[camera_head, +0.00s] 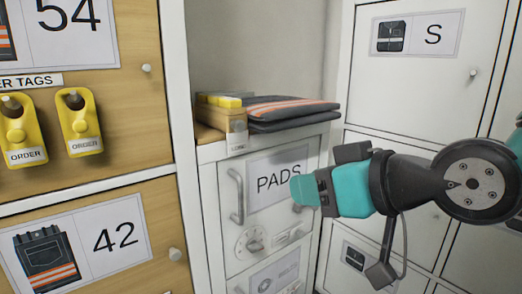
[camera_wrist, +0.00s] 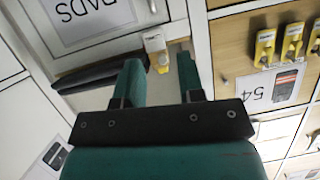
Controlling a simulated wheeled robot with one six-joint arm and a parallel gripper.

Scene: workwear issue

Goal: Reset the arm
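My gripper (camera_head: 308,190) is at the right in the head view, held in the air in front of the white cabinet and pointing left. Its teal tip is just right of the PADS label (camera_head: 278,177). In the wrist view my gripper (camera_wrist: 158,68) shows two teal fingers standing apart, with nothing held between them. The dark end of a folded garment (camera_wrist: 95,75) lies beyond the left finger there. My arm reaches in from the right edge of the head view.
Folded dark trousers with orange stripes (camera_head: 285,108) lie on the white cabinet (camera_head: 225,155), beside a wooden box (camera_head: 222,117) with yellow items. Yellow order tags (camera_head: 78,122) hang on the wooden lockers at left. White lockers (camera_head: 425,95) stand behind the arm.

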